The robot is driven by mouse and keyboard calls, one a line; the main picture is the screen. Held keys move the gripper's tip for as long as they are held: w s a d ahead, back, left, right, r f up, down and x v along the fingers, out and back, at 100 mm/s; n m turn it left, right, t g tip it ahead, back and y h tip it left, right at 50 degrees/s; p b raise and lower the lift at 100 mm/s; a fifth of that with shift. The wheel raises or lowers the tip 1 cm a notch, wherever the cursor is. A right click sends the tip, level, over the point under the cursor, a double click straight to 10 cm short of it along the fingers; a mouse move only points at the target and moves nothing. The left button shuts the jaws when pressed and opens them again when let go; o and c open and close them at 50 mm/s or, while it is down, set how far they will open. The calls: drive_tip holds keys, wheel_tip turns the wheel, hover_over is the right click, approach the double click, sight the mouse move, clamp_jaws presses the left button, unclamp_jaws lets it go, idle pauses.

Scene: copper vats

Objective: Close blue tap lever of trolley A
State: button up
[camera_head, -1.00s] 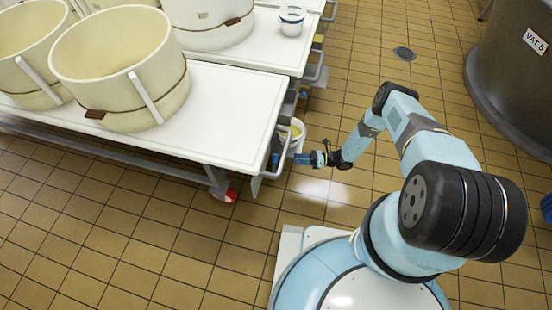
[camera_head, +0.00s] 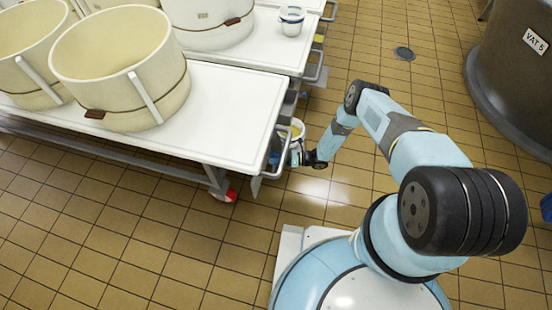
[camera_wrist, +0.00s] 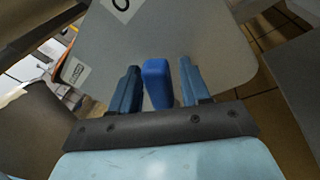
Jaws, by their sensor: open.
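The blue tap lever (camera_wrist: 158,82) shows in the wrist view, between the two blue fingers of my gripper (camera_wrist: 160,88). The fingers are open, one on each side of the lever, with a small gap visible on at least the right side. Behind the lever is a grey plate (camera_wrist: 190,40) with part of a white label. In the head view my gripper (camera_head: 297,155) is at the right end of the white-topped trolley (camera_head: 225,110), just below its top. The lever is hidden there.
Large cream tubs (camera_head: 120,70) stand on the trolley. A second trolley with a small white pot (camera_head: 291,20) is behind. Vat 5 (camera_head: 510,70) is at the right. The tiled floor between is clear.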

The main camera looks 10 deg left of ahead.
drive_tip(key=shift+c, duration=0.4)
clamp_jaws()
drive_tip(key=shift+d, duration=0.2)
